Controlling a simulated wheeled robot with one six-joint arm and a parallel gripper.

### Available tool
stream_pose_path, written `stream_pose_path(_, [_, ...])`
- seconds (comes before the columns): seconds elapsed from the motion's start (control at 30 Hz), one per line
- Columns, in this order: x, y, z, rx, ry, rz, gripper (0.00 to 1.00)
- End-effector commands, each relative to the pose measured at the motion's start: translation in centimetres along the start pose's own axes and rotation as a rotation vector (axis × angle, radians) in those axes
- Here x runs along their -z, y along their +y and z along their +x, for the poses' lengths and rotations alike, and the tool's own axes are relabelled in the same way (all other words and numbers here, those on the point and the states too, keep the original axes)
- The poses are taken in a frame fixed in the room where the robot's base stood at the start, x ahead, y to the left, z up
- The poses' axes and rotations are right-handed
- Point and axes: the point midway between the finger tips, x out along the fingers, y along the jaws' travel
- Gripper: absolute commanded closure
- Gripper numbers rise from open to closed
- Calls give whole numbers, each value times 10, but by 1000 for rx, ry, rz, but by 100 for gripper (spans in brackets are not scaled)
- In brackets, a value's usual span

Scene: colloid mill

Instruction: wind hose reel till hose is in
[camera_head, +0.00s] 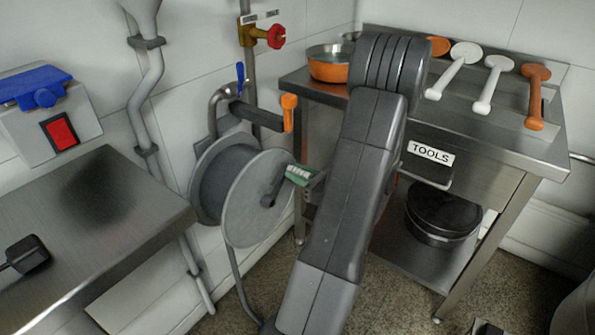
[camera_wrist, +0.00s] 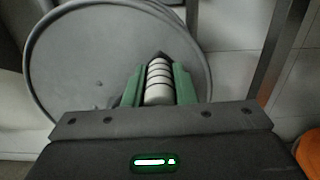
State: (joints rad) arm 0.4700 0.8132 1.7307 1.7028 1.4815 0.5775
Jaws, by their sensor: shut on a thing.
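The grey hose reel (camera_head: 258,205) is mounted on the wall left of my arm, and its round side disc (camera_wrist: 85,60) fills much of the wrist view. My gripper (camera_head: 299,175) is at the reel's right side. In the wrist view its green fingers are shut on a pale ribbed crank handle (camera_wrist: 159,82). The grey hose (camera_head: 238,280) hangs from the reel towards the floor, and its lower end is hidden behind my arm. How much hose is wound on cannot be told.
A steel table (camera_head: 500,145) with ladles, an orange pan (camera_head: 328,66) and a drawer labelled TOOLS stands right of my arm. A steel worktop (camera_head: 110,215) is at left.

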Motion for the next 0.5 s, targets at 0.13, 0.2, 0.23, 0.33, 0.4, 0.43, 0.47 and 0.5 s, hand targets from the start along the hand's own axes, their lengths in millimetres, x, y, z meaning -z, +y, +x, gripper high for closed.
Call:
stream_pose_path(0.13, [5, -7, 0, 1, 0, 102, 100])
stream_pose_path(0.2, [10, -11, 0, 1, 0, 160, 100])
stream_pose_path(0.23, [12, -13, 0, 1, 1, 189, 100])
stream_pose_path(0.33, [21, -18, 0, 1, 1, 281, 100])
stream_pose_path(0.4, [28, -21, 0, 1, 1, 348, 100])
stream_pose_path(0.43, [31, -23, 0, 2, 2, 376, 100])
stream_pose_path(0.47, [34, -24, 0, 2, 2, 405, 100])
stream_pose_path(0.5, [38, -25, 0, 2, 2, 444, 100])
